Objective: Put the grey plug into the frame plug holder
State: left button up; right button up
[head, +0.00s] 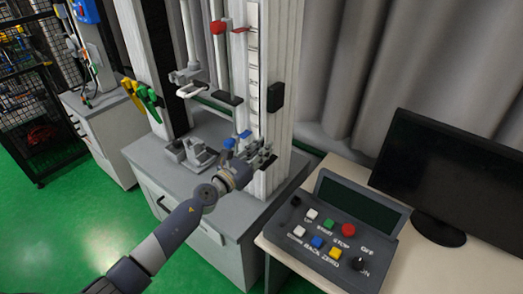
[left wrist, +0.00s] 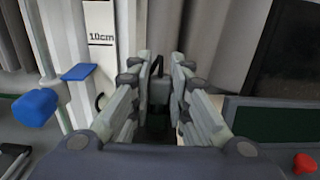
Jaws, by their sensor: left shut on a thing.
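My left gripper (head: 264,156) is at the lower front of the white column, just above the grey machine base. In the left wrist view its two fingers (left wrist: 160,88) are closed in on a small dark-grey piece, the plug (left wrist: 158,90), which has a dark loop on top. The plug is mostly hidden by the fingers in the head view. The frame plug holder cannot be clearly made out; a black block (head: 275,97) is fixed on the column's right side, above my gripper. My right gripper is not in view.
The drop tower's column (head: 285,110) stands directly behind my gripper. Blue parts (head: 229,143) and a grey clamp (head: 193,153) are left of it. A control panel (head: 333,232) and a monitor (head: 450,180) are on the table at right. Yellow and green tools (head: 140,96) hang at left.

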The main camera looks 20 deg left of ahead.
pick_arm(q)
jog(key=shift+f, duration=0.3)
jog(key=o, duration=0.9)
jog(key=shift+c, duration=0.2)
jog(key=v, duration=1.2)
